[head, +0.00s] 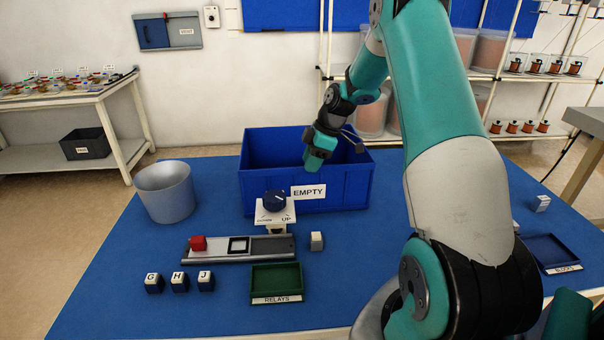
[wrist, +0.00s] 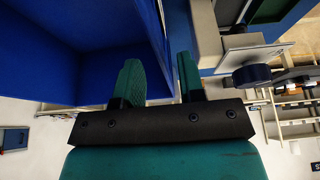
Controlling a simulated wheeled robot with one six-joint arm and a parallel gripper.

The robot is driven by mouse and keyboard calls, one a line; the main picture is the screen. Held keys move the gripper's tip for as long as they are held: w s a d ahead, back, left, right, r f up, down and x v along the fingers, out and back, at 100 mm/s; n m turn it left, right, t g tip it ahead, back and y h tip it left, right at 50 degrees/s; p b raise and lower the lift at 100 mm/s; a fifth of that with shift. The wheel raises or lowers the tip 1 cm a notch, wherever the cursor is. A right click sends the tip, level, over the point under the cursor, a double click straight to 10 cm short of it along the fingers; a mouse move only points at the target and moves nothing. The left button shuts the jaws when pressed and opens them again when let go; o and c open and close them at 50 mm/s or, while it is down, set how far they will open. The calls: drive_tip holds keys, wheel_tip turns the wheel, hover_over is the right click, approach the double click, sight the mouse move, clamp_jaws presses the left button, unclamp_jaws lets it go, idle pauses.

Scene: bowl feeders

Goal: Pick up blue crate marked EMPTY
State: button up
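The blue crate (head: 262,190) stands upright on the blue table mat, with a white EMPTY label (head: 308,191) on its front wall. It looks empty inside. My gripper (head: 312,164) is at the crate's front rim, just above the label. In the wrist view my gripper (wrist: 158,62) has its two teal fingers apart. The crate (wrist: 60,55) fills the left of that view, and its wall edge runs up between the fingers. I see no clear sign of the fingers pressing on the wall.
A dial device (head: 275,203) stands close in front of the crate. A grey bucket (head: 166,191) stands to the left. A slotted rail (head: 240,248), a green RELAYS tray (head: 275,279) and lettered cubes (head: 180,282) lie nearer. The mat between bucket and crate is clear.

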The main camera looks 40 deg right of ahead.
drive_tip(key=p+x, duration=0.1)
drive_tip(key=x, duration=0.3)
drive_tip(key=shift+f, duration=0.15)
clamp_jaws()
idle(1.1)
drive_tip(key=shift+w+d, duration=0.1)
